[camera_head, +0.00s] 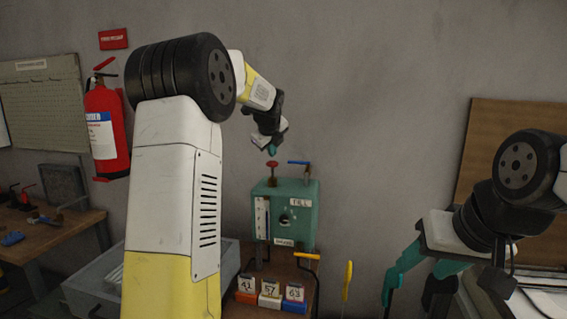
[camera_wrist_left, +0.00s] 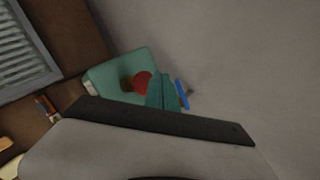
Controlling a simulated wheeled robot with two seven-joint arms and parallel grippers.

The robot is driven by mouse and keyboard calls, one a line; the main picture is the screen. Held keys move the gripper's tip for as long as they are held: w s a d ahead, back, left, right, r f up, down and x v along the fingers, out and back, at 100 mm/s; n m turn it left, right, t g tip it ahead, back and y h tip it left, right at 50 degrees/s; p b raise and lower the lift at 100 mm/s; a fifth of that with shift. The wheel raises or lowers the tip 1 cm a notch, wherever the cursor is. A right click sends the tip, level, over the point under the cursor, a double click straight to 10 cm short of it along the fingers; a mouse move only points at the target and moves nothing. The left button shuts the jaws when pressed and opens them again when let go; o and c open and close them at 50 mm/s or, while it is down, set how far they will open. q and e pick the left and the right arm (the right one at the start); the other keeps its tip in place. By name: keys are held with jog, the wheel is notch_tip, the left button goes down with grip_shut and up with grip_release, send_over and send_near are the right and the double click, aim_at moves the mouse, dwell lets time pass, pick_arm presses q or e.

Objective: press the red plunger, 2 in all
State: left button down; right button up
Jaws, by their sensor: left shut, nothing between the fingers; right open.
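The red plunger (camera_head: 272,165) stands on top of a green box (camera_head: 301,222) labelled "FILL", against the grey wall. My left gripper (camera_head: 272,150) is shut and empty, its tip pointing down just above the plunger. In the left wrist view the red plunger (camera_wrist_left: 143,82) shows beside the shut teal fingers (camera_wrist_left: 160,90); I cannot tell whether they touch it. My right gripper (camera_head: 396,275) is open and empty at the lower right, well away from the box.
A blue-handled lever (camera_head: 299,162) stands on the box, right of the plunger. Numbered cards 41, 57 and 63 (camera_head: 294,293) stand in holders below. A yellow-handled tool (camera_head: 347,277) is right of them. A fire extinguisher (camera_head: 106,130) hangs on the left.

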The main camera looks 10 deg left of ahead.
aim_at(272, 162)
pick_arm(q)
jog(key=shift+f, duration=0.15)
jog(key=shift+f, duration=0.25)
jog(key=shift+f, duration=1.7)
dwell(1.2)
jog(key=shift+r, duration=2.1)
jog(key=shift+r, duration=0.15)
jog(key=shift+r, duration=2.35)
